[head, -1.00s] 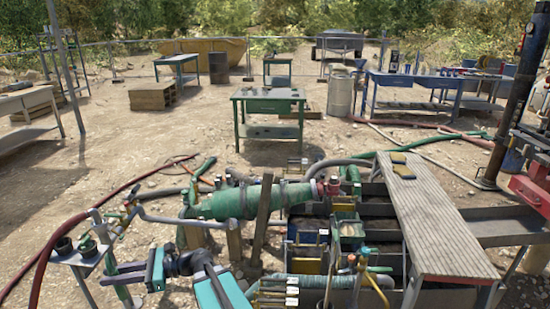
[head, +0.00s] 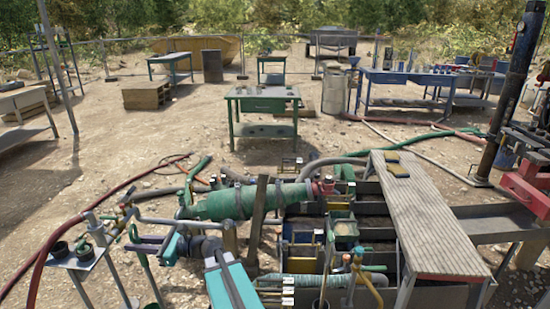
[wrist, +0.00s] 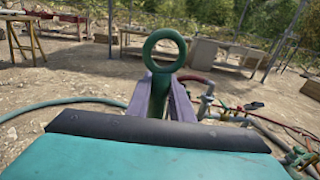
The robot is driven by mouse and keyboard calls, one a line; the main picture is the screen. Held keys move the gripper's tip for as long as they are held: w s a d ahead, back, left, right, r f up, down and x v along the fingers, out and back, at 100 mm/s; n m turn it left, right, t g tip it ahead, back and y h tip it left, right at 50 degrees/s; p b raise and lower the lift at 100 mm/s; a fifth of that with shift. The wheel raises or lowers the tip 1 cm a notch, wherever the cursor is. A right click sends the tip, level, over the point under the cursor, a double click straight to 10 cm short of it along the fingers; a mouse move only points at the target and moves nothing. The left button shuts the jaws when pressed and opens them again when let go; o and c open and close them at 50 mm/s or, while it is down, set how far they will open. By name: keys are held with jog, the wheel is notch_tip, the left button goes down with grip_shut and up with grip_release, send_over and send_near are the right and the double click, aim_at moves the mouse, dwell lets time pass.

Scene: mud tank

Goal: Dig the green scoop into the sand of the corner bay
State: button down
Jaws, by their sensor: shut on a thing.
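The green scoop is in my gripper (head: 146,241). In the wrist view the purple fingers (wrist: 163,98) are closed on its handle, and its green ring (wrist: 164,50) stands up between them. In the head view the thin green handle (head: 146,268) hangs down from the fingers towards the bottom edge. The tank (head: 375,203) with its dark bays is to the right of my gripper, well apart from it. A small bay in it holds tan sand (head: 346,229). I cannot tell for sure which bay is the corner bay.
A green pipe (head: 240,202) and a wooden post (head: 258,215) stand between my gripper and the bays. A plank walkway (head: 425,230) covers the tank's right side. A small stand with cups (head: 75,258) is left of my gripper. Valves and hoses crowd the front.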

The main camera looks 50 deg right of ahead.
jog(key=s+d+r+m+h+p, duration=0.15)
jog(key=d+m+h, duration=0.3)
jog(key=d, duration=0.85)
jog(key=d+r+m+t+h+p, duration=0.1)
jog(key=d+r+m+h+p, duration=0.35)
jog(key=d, duration=0.85)
jog(key=s+d+m+h, duration=0.1)
jog(key=d+m+h, duration=0.1)
jog(key=d+h, duration=0.8)
jog(key=s+d+r+m+g+h+p, duration=0.2)
jog(key=s+d+m+g+h, duration=0.1)
jog(key=s+d, duration=0.9)
jog(key=s+d+r+m+g+h+p, duration=0.2)
jog(key=s+d+m+g, duration=0.4)
jog(key=s+d, duration=0.6)
jog(key=d+r+g+p, duration=0.1)
jog(key=d, duration=0.5)
jog(key=shift+s+d+h+p, duration=0.25)
jog(key=shift+d+h+p, duration=0.1)
jog(key=shift+h, duration=0.05)
jog(key=shift+f, duration=0.25)
